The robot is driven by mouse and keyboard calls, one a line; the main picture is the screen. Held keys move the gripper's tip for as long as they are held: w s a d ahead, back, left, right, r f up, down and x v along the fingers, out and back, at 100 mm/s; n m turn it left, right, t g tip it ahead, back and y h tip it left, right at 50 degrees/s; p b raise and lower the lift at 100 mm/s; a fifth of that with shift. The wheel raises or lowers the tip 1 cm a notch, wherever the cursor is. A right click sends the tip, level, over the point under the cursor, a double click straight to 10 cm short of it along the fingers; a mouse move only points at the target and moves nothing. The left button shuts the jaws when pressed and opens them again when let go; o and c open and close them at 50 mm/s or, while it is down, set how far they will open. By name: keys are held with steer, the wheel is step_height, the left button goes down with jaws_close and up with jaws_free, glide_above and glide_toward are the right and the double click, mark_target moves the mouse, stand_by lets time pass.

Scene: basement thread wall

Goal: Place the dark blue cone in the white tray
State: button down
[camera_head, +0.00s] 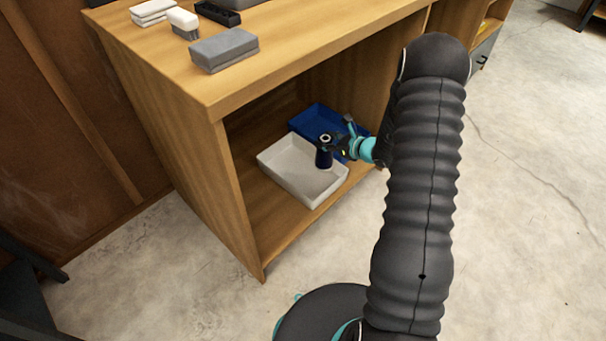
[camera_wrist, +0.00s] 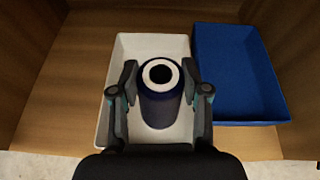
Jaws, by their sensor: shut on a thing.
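The dark blue cone (camera_wrist: 160,108) is a thread spool with a white ring and a dark hole at its top. My gripper (camera_wrist: 160,85) is shut on it, with one finger on each side. The cone looks upright in the head view (camera_head: 324,157), over the white tray (camera_head: 318,198). The white tray also shows in the wrist view (camera_wrist: 122,52), behind and around the cone. I cannot tell whether the cone's base touches the tray floor. My gripper reaches in from the right in the head view (camera_head: 332,147).
A blue tray (camera_head: 312,118) sits beside the white tray, on its right in the wrist view (camera_wrist: 238,75). Both stand inside a wooden cubby (camera_head: 218,180) with side walls and a top. A grey block (camera_head: 224,49) and brushes lie on the top.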

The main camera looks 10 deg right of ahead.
mark_target(331, 162)
steer(key=f, duration=0.9)
steer(key=shift+w+d+f+b, duration=0.2)
steer(key=shift+d+f+b, duration=0.1)
steer(key=shift+f+b, duration=0.1)
steer(key=shift+f, duration=0.1)
steer(key=shift+f, duration=0.15)
steer(key=c, duration=0.6)
jaws_free()
steer(key=shift+o, duration=0.2)
